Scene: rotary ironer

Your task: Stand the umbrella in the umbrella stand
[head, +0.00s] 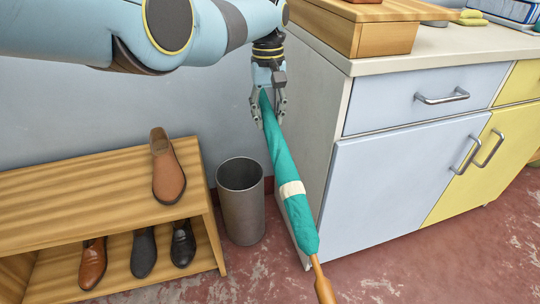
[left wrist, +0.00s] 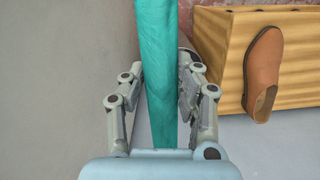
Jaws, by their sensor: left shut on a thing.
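The teal umbrella (head: 284,165) has a cream band and a wooden handle (head: 323,287) that points down toward the front. My left gripper (head: 269,115) is shut on its upper end and holds it tilted in the air. In the left wrist view the teal cloth (left wrist: 157,70) runs between the fingers of the left gripper (left wrist: 160,95). The umbrella stand, a grey open cylinder (head: 241,205), stands on the floor left of the umbrella, apart from it in the head view. My right gripper is not in view.
A wooden shoe rack (head: 75,185) stands left of the stand, with a brown shoe (head: 168,170) on top and several shoes below. A cabinet with a blue door (head: 395,185) is close on the right. Red floor (head: 390,265) is clear in front.

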